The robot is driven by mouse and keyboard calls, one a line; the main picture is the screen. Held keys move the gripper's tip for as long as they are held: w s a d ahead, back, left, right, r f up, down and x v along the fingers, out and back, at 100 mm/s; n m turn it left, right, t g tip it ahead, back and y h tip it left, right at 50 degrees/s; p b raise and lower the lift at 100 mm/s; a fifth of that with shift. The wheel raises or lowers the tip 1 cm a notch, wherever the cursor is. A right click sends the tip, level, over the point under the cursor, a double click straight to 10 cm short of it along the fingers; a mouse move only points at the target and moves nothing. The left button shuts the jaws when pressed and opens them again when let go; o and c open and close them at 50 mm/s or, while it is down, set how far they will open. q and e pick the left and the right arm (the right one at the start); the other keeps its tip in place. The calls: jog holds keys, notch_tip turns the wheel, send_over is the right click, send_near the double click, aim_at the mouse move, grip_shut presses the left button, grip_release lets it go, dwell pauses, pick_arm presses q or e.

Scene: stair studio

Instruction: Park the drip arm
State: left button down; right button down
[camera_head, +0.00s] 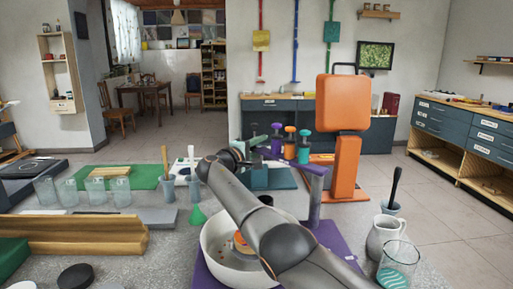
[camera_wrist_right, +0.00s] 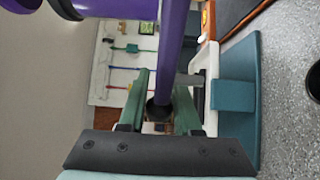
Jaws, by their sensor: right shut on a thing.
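My right gripper (camera_head: 258,154) is at the bar's left part, partly hidden by my own wrist. In the right wrist view, the purple bar (camera_wrist_right: 172,50) passes between the green fingers of my right gripper (camera_wrist_right: 160,104), which are shut on it. A dark round knob shows between the fingers. My left gripper is out of view.
An orange stand (camera_head: 343,115) rises behind the post. A white jug (camera_head: 384,232) and a glass (camera_head: 399,262) stand at right. Several coloured bottles are behind the gripper.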

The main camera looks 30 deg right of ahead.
jog(key=shift+s+d+f+g, duration=0.25)
jog(key=shift+d+f+g, duration=0.05)
jog(key=shift+d, duration=0.2)
jog(key=c, duration=1)
grip_release()
jog(key=shift+o, duration=0.7)
jog(key=shift+s+d+r, duration=0.15)
jog(key=shift+s, duration=0.05)
jog(key=shift+o, duration=1.1)
jog(key=shift+w, duration=0.1)
jog(key=shift+a+r, duration=0.1)
jog(key=shift+a, duration=0.15)
